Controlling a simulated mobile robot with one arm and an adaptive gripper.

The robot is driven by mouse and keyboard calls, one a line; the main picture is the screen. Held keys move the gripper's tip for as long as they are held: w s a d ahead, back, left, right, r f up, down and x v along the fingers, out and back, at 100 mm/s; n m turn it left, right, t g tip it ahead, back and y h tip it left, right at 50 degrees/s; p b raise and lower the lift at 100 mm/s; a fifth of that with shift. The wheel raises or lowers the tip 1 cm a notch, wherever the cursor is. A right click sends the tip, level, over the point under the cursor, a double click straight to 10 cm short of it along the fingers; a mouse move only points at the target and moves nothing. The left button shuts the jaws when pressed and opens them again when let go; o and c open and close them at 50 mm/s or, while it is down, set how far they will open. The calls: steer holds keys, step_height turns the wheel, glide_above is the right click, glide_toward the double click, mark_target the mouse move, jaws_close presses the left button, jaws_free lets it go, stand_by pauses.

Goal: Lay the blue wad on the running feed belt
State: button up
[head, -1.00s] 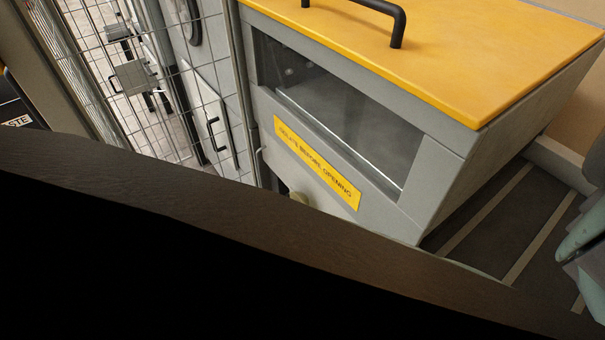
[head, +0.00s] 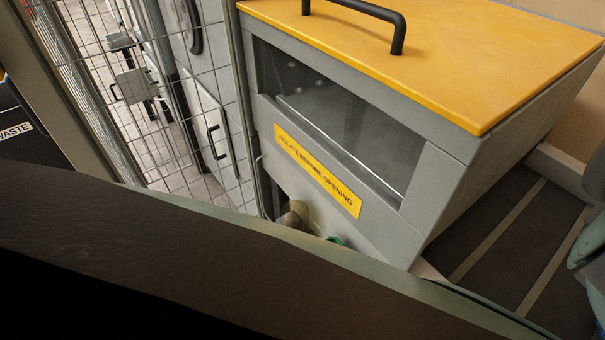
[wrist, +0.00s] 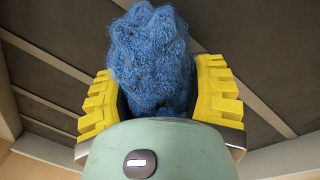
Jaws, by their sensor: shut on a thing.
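The blue wad (wrist: 152,50) is a fuzzy, tangled clump in the wrist view. My gripper (wrist: 155,80) is shut on it, with a yellow ridged jaw on each side. The feed belt (head: 520,235) shows at the right of the head view as a dark surface with pale cross strips. It also fills much of the wrist view (wrist: 60,75) behind the wad. The wad looks apart from the belt, but the height between them is hard to judge. The head view does not show the wad or the jaws.
A grey machine housing with a yellow lid (head: 440,60), black handle (head: 398,30) and window stands beside the belt. Its yellow label (head: 318,172) concerns opening. A wire mesh guard (head: 130,100) and a black waste bin (head: 20,135) are at left. A pale side rail (head: 560,170) edges the belt.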

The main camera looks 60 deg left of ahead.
steer(key=shift+f+b, duration=0.4)
steer(key=shift+f, duration=0.1)
steer(key=o, duration=1.2)
steer(key=shift+a, duration=0.1)
